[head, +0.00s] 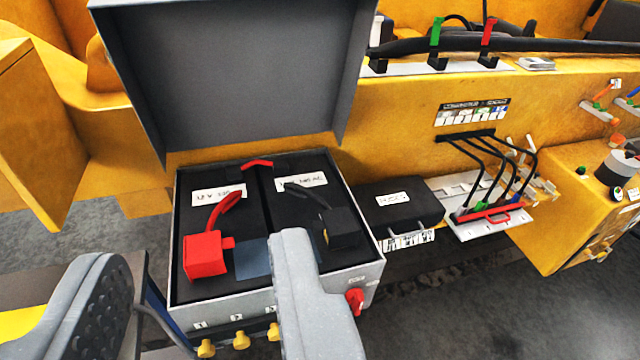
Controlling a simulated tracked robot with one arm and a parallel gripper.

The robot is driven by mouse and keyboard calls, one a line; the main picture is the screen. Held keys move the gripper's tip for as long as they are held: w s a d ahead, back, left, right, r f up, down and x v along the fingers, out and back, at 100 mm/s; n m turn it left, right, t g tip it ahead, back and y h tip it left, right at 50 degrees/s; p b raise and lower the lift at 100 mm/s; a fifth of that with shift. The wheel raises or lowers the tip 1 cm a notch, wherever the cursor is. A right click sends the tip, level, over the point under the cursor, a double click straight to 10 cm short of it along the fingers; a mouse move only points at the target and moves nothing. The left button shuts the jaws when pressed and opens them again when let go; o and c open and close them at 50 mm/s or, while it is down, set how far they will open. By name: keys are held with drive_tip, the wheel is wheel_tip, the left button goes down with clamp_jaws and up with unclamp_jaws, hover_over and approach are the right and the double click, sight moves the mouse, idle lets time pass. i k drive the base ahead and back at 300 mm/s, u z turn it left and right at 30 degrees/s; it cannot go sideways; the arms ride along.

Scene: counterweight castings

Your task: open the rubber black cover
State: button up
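The black rubber cover (343,230) is a small boxy cap with a strap running up and left, on the right-hand battery (290,210) in the open box. It looks closed over its terminal. My gripper (197,254) is wide open and empty. Its right finger stands just left of the black cover and may hide its left edge; I cannot tell whether they touch. Its left finger, with a dotted pad, is outside the box at the lower left. A red rubber cover (206,255) with a similar strap sits on the left battery (200,205), between the fingers in the picture.
The box's grey lid (240,75) stands raised behind the batteries. Yellow knobs (241,340) and a red knob (355,300) are on the box front. A black-lidded box (400,205) and a cable block (490,215) are at right. Yellow machine bodywork surrounds them.

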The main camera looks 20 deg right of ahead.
sight(341, 225)
drive_tip(key=i, duration=1)
drive_tip(key=u, duration=0.1)
